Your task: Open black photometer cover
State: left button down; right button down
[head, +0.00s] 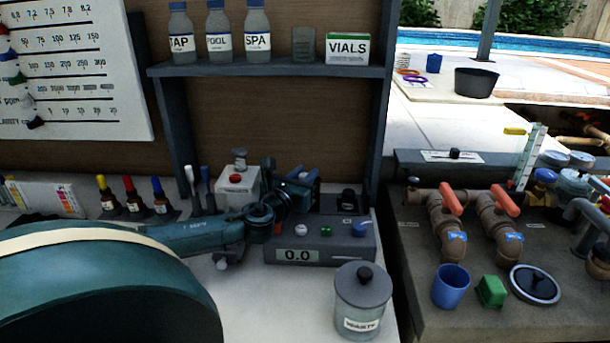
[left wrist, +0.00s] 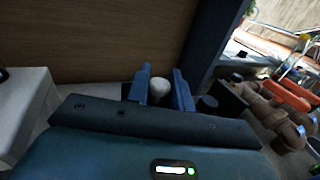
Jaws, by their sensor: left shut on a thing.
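The photometer (head: 320,250) is a grey box with a 0.0 display and coloured buttons, standing on the bench. A black round-topped part (head: 348,198), likely its cover, sits at the top right; a dark round part also shows in the left wrist view (left wrist: 208,103), right of the fingers. My left gripper (head: 302,180) is above the photometer's back left. Its blue fingers (left wrist: 160,90) are shut on a pale round-topped thing (left wrist: 160,86), apart from the black part. The lower portion of that thing is hidden. My right gripper is not in view.
A grey waste jar (head: 362,305) stands in front right of the photometer. A white box with a red button (head: 237,188) and dropper bottles (head: 133,195) are at left. The shelf (head: 270,70) overhangs the back. The valve bench (head: 420,270) lies to the right.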

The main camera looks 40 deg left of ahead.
pick_arm(q)
jog(key=c, duration=1.3)
grip_release()
jog(key=shift+s, duration=0.15)
jog(key=p+v, duration=0.1)
jog(key=v, duration=1.2)
